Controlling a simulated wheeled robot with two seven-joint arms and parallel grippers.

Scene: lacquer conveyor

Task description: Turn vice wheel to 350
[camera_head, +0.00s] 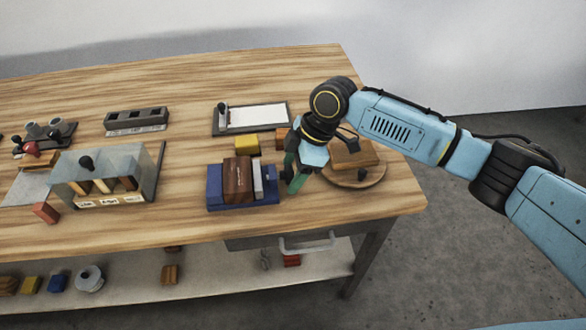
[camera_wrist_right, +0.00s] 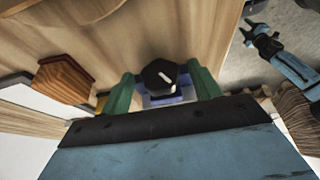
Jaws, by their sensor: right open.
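The blue vice (camera_head: 215,192) stands near the front right of the table, with a brown block (camera_head: 238,180) and a paler piece between its jaws. Its dark wheel (camera_wrist_right: 160,73) shows in the right wrist view as a faceted black knob with a white mark. My right gripper (camera_head: 294,172) has green fingers and is at the vice's right side. In the wrist view its fingers (camera_wrist_right: 162,88) are open, one on each side of the wheel. I cannot tell whether they touch it. My left gripper (camera_wrist_right: 252,32) appears small at the wrist view's upper right; its jaw state is unclear.
A round wooden board (camera_head: 372,180) with a block and dark knob is right of my gripper. A yellow block (camera_head: 247,144) and a framed white panel (camera_head: 257,117) lie behind the vice. Bare tabletop lies between box and vice.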

